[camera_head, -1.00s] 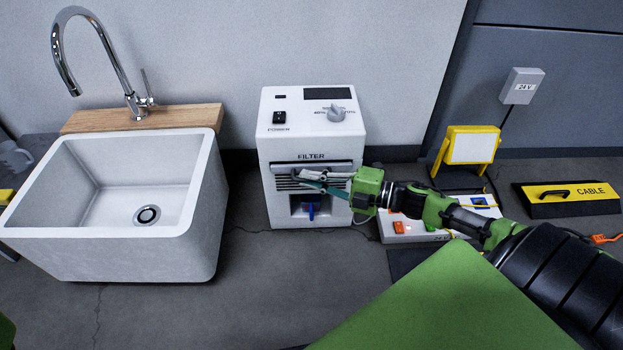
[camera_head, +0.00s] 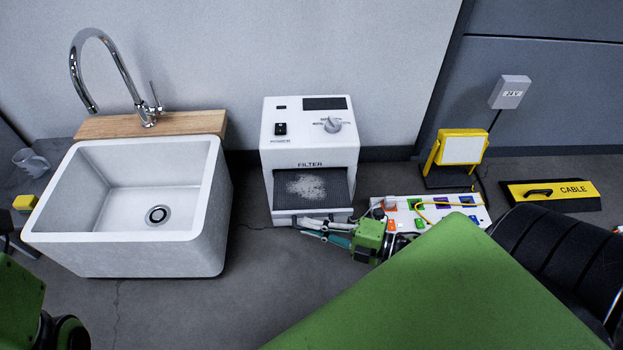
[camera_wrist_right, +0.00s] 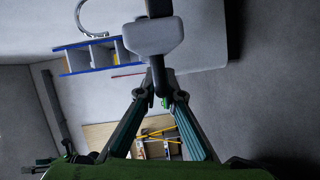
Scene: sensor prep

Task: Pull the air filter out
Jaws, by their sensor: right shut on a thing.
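The air filter (camera_head: 312,187) is a dark mesh tray with pale dust on it. It sticks out of the front of the white machine (camera_head: 311,120), below the word FILTER, and its rear end is at the slot. My right gripper (camera_head: 312,226) is at the filter's front edge, low and to the right, shut on the filter's front. In the right wrist view its fingers (camera_wrist_right: 157,92) meet at a dark piece below a pale grey block; the exact contact is hard to make out.
A sink (camera_head: 215,200) with a tap stands left of the machine. A white board with coloured blocks (camera_head: 425,210) lies to the right, close to my right arm.

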